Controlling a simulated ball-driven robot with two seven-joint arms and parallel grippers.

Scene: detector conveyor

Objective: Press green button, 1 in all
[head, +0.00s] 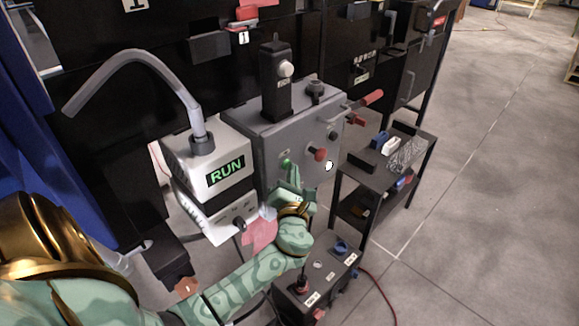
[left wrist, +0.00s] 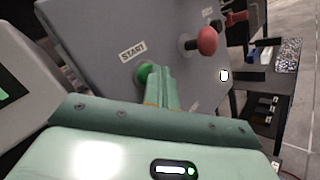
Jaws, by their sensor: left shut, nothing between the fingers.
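The green button (head: 287,163) sits on the front of the grey control box (head: 262,150). In the left wrist view the green button (left wrist: 145,73) is below a START label (left wrist: 132,51) and partly covered by my fingers. My left gripper (head: 291,172) is shut and empty, with its fingertips right at the green button. In the left wrist view the shut fingers (left wrist: 160,75) overlap the button's right edge; I cannot tell whether they touch it. My right gripper is not in view.
A white box with a RUN display (head: 226,172) stands left. A black cart (head: 372,178) stands right, and a black box (head: 317,283) is below.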

